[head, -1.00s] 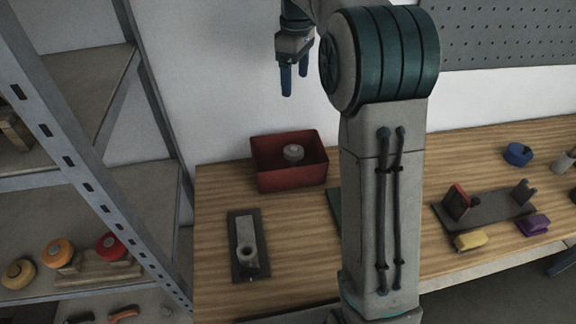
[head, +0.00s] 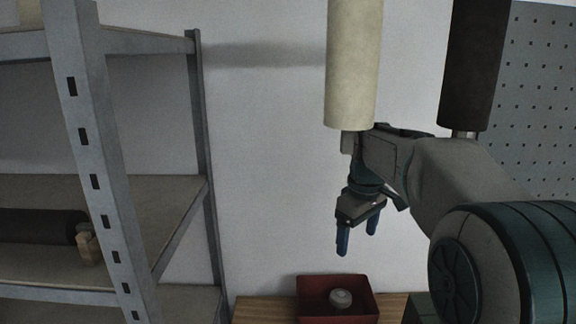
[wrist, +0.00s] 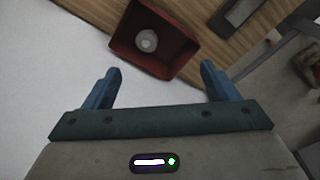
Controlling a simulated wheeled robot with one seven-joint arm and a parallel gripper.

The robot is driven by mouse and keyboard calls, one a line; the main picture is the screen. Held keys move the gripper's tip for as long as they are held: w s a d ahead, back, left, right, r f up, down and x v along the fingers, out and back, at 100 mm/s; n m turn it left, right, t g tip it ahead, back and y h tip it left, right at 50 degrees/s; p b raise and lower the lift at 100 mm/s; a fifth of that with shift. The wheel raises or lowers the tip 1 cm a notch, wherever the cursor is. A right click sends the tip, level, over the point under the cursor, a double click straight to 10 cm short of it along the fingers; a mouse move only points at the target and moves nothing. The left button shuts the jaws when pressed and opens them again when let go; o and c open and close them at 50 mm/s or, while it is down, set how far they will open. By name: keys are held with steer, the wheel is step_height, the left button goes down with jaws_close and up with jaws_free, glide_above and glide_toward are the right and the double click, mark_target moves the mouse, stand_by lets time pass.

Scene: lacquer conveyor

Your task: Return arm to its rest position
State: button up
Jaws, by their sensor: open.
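My gripper (head: 357,240) hangs in the air in the head view, its blue fingers pointing down and apart, with nothing between them. It is above the red bin (head: 312,312) on the wooden workbench (head: 262,309). The bin holds a round grey part (head: 341,298). In the wrist view my gripper (wrist: 160,83) shows two spread, empty fingers. The red bin (wrist: 122,50) with the grey part (wrist: 147,40) lies beyond the fingertips, well apart from them.
A grey metal shelf (head: 100,150) stands on the left, with a dark roller (head: 40,227) on it. A cream cylinder (head: 354,65) and a dark cylinder (head: 472,65) hang near my arm. A pegboard (head: 545,110) is at right. The wall between shelf and gripper is clear.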

steer(key=s+f+m+t, duration=0.1)
steer(key=s+f+m, duration=0.3)
steer(key=s, duration=0.7)
steer(key=s+f+m+t, duration=0.1)
steer(key=s+f+m, duration=0.2)
steer(key=s, duration=0.8)
steer(key=shift+f+m+t, duration=0.3)
steer(key=shift+f+m, duration=0.1)
steer(key=shift+f, duration=0.9)
